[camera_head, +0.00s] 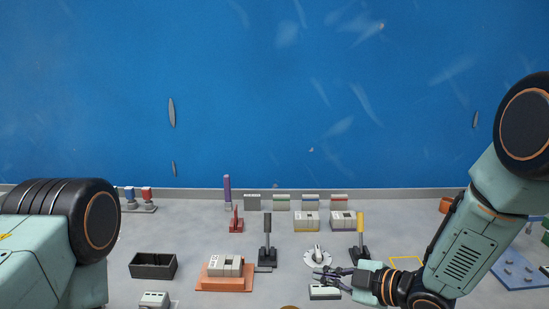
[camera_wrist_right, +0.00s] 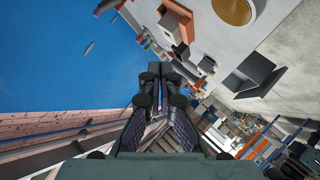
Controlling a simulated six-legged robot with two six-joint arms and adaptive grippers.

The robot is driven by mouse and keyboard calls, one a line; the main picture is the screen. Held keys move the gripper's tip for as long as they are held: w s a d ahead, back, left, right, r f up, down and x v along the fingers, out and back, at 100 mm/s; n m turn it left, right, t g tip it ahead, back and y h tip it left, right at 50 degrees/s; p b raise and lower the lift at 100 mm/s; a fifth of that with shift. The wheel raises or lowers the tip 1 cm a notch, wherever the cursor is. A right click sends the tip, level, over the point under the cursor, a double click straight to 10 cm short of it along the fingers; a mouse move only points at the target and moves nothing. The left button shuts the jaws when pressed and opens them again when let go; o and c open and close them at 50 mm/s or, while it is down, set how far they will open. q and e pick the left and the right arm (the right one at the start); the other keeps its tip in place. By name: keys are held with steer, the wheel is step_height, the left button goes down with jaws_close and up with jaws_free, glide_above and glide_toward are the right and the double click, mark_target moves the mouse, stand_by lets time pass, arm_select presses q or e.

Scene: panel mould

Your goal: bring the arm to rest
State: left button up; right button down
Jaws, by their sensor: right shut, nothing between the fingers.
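My right arm comes in from the right in the head view. Its gripper (camera_head: 330,278) points left, low over the grey panel surface, close to a white dial (camera_head: 317,257) and a small white block (camera_head: 324,293). The head view does not show whether it touches either. In the right wrist view the gripper (camera_wrist_right: 163,72) has its fingers together with nothing between them. My left arm shows only as a link at the left edge of the head view; its gripper is out of sight.
A black-handled lever (camera_head: 267,240), a yellow-handled lever (camera_head: 360,238) and an orange base (camera_head: 225,284) with a grey block stand near the gripper. A black open box (camera_head: 153,265) is at left, a blue tray (camera_head: 518,272) at right. A blue wall (camera_head: 270,100) rises behind.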

steer(key=s+d+f+m+g+h, duration=0.1)
steer(key=s+d+f+m+h, duration=0.3)
steer(key=s+f+m, duration=0.45)
steer(key=s+d+f+m+g+h, duration=0.2)
steer(key=s+d+f+m+g, duration=0.15)
steer(key=s, duration=0.65)
steer(key=s+d+f+m+g+h, duration=0.25)
steer(key=s+f, duration=0.25)
steer(key=s, duration=0.4)
steer(key=s+d+f+m+g+h, duration=0.15)
steer(key=s+f+m, duration=0.25)
steer(key=s, duration=0.6)
step_height(320, 180, down, 13)
steer(key=b, duration=1.3)
steer(key=shift+d, duration=0.3)
